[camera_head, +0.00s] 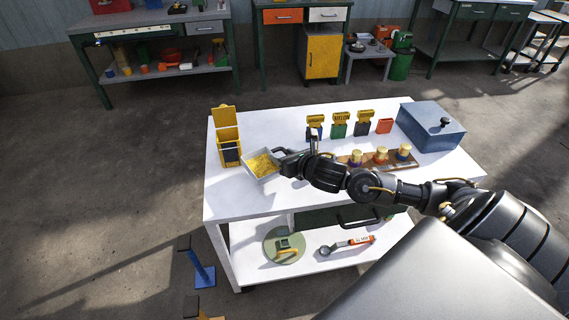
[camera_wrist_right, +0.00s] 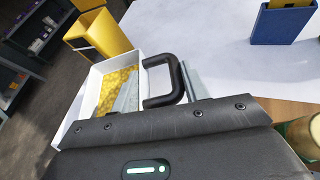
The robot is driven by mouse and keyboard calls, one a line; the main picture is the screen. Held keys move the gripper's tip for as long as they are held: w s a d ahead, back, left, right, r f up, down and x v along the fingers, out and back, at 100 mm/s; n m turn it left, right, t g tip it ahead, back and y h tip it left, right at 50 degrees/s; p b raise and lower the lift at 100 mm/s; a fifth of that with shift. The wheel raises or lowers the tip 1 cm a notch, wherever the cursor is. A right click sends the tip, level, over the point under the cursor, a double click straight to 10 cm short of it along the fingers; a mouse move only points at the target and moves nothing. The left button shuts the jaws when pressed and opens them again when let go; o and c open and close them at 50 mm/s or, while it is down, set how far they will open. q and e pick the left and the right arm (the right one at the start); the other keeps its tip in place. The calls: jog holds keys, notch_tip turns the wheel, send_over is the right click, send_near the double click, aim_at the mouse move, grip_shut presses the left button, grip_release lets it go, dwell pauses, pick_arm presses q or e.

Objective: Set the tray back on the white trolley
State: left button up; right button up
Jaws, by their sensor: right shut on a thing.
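The white tray (camera_head: 252,171) with yellow pieces in it is at the left part of the white trolley (camera_head: 235,200), in front of the yellow open-topped box. My right gripper (camera_head: 284,157) is shut on the tray's black handle. In the right wrist view the tray (camera_wrist_right: 70,118) and its handle (camera_wrist_right: 164,84) show between the grey fingers (camera_wrist_right: 160,92). The tray looks slightly tilted in the head view. I cannot tell whether its underside touches the trolley top. My left gripper is not in view.
A yellow box (camera_head: 228,135) stands just behind the tray. Several small coloured holders (camera_head: 338,128) line the back. A wooden rack with gold-topped pots (camera_head: 381,155) and a blue lidded box (camera_head: 431,126) are to the right. The trolley's front left top is clear.

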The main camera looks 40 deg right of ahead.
jog(key=shift+w+d+f, duration=0.1)
jog(key=shift+w+f, duration=0.1)
notch_tip(320, 180, down, 3)
jog(key=shift+r, duration=0.2)
jog(key=shift+f, duration=0.3)
pick_arm(q)
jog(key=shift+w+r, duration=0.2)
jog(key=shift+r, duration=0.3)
jog(key=shift+b, duration=0.4)
pick_arm(e)
jog(key=shift+f, duration=0.15)
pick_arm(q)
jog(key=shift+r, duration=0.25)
pick_arm(e)
jog(key=o, duration=1.4)
jog(key=shift+c, duration=0.2)
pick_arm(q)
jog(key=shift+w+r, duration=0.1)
